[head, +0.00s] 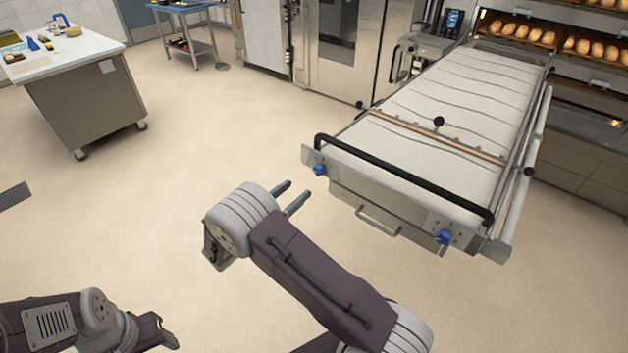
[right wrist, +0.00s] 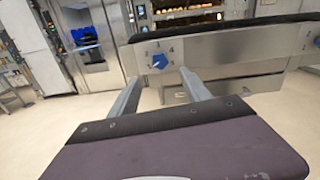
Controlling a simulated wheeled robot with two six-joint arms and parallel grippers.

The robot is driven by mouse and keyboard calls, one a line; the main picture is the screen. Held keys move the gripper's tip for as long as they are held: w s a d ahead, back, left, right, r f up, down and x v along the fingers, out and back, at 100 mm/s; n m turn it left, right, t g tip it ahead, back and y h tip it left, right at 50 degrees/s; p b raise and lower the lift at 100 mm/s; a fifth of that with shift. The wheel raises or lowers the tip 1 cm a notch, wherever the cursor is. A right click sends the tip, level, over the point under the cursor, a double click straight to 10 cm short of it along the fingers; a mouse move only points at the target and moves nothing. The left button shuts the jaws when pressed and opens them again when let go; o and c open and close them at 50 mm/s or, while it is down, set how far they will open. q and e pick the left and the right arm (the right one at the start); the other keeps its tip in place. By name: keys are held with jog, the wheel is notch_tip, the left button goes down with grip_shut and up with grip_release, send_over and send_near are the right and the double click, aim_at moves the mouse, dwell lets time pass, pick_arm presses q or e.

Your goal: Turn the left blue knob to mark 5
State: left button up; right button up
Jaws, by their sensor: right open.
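The left blue knob (head: 319,169) is on the left end of the metal front panel of the loader. In the right wrist view the same knob (right wrist: 159,61) shows with small dark number marks around it; a 4 seems to stand at its upper right. I cannot tell exactly which mark it points to. My right gripper (head: 294,192) is open and empty, its two fingers apart, short of the knob and not touching it. In the right wrist view the knob appears between and just beyond the fingertips (right wrist: 160,76). My left gripper (head: 166,332) is low at the left, far from the knob.
A second blue knob (head: 443,237) is at the panel's right end. A black bar (head: 400,178) runs above the panel and a metal handle (head: 378,221) sticks out below. A worktable (head: 85,105) stands at the back left. The floor between is clear.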

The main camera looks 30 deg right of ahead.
aim_at(317, 173)
jog(key=p+x, duration=0.2)
jog(key=x, duration=0.7)
jog(key=shift+d, duration=0.15)
jog(key=shift+c, duration=0.4)
